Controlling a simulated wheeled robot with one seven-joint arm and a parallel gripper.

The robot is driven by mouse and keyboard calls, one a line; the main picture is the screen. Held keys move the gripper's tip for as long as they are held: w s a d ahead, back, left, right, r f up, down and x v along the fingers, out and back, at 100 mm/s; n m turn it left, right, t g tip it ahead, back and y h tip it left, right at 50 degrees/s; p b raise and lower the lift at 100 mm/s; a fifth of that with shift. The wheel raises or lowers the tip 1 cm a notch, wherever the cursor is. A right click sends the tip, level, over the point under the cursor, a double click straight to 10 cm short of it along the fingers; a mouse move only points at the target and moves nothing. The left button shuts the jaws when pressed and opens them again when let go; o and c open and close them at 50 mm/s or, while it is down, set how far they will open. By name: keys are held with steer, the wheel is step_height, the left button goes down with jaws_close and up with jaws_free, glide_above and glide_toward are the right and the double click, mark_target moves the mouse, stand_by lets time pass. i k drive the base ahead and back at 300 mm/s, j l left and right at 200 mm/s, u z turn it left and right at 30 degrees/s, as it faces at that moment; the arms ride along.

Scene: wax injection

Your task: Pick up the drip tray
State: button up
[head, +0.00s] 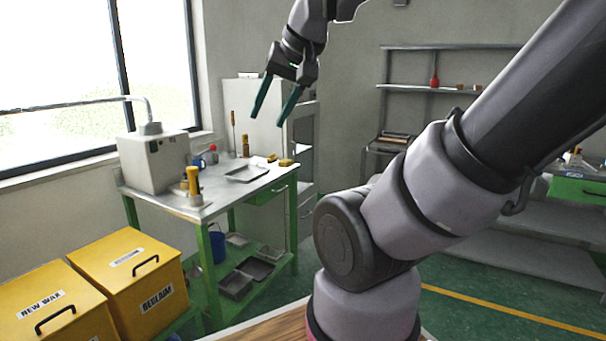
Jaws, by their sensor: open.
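A shallow grey metal tray (246,174), which looks like the drip tray, lies flat on the metal top of the green-legged bench (215,187). My gripper (269,117) hangs in the air at the upper middle, with its two green fingers spread and pointing down. It is open and empty. In the picture it is above and a little right of the tray, clearly apart from it. The tray is small in view, and nothing covers it.
A white wax machine (153,160) stands at the bench's left end. A yellow-topped tool (194,184) and small items surround the tray. Dark trays (237,284) and a blue bucket (217,245) sit below. Yellow bins (130,277) stand front left. A white cabinet (254,110) stands behind.

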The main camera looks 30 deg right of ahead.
mark_target(247, 173)
steer(key=z, duration=0.4)
steer(key=i+l, duration=0.3)
steer(key=i, duration=0.25)
steer(key=i+l+z, duration=0.1)
steer(key=i+l, duration=0.2)
steer(key=i, duration=0.2)
steer(key=i+l, duration=0.25)
steer(key=i, duration=0.3)
steer(key=i+l, duration=0.2)
steer(key=i, duration=0.3)
steer(key=i+l+z, duration=0.1)
steer(key=i+l, duration=0.15)
steer(key=i, duration=0.3)
steer(key=i+l, duration=0.2)
steer(key=i, duration=0.35)
steer(key=k+j, duration=0.1)
steer(key=j+z, duration=0.05)
steer(key=j, duration=0.05)
